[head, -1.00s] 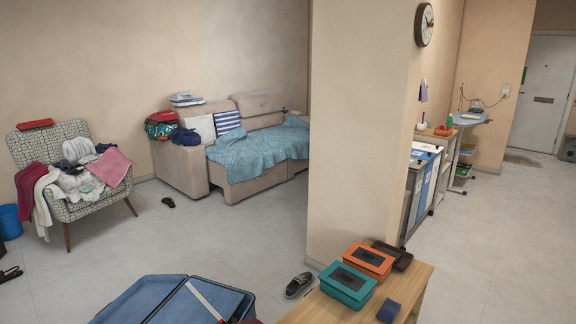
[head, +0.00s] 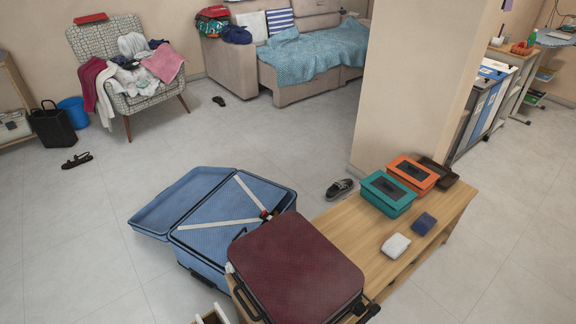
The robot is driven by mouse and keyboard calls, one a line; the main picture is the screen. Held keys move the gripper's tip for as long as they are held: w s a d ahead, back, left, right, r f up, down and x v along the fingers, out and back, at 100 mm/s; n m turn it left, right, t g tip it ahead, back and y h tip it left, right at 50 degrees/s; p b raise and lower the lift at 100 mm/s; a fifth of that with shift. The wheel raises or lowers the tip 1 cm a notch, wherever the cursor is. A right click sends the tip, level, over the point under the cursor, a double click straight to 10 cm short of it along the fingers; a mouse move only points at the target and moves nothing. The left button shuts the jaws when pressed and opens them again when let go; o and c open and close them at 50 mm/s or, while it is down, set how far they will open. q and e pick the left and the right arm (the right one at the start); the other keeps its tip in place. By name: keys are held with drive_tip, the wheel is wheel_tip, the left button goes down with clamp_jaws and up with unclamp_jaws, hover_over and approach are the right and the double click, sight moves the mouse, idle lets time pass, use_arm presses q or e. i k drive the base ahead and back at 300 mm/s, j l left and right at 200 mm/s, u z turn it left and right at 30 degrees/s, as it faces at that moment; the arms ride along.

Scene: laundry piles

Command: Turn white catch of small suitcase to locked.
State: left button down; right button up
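A small maroon suitcase (head: 297,263) lies flat on the near end of the wooden bench. Its lid looks closed, and a dark handle or trim runs along its left edge. Dark fittings show at its lower right corner. I cannot make out a white catch on it; its near side is cut off or hidden. A larger blue suitcase (head: 158,222) stands open on the floor to its left, with pale crossed straps inside.
The wooden bench (head: 408,243) carries teal (head: 387,193) and orange (head: 413,174) boxes, a white item (head: 395,246) and a blue item (head: 423,223). A shoe (head: 339,189) lies on the floor behind it. A pillar stands beyond.

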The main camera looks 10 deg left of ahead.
sight(229, 268)
drive_tip(key=u, duration=0.9)
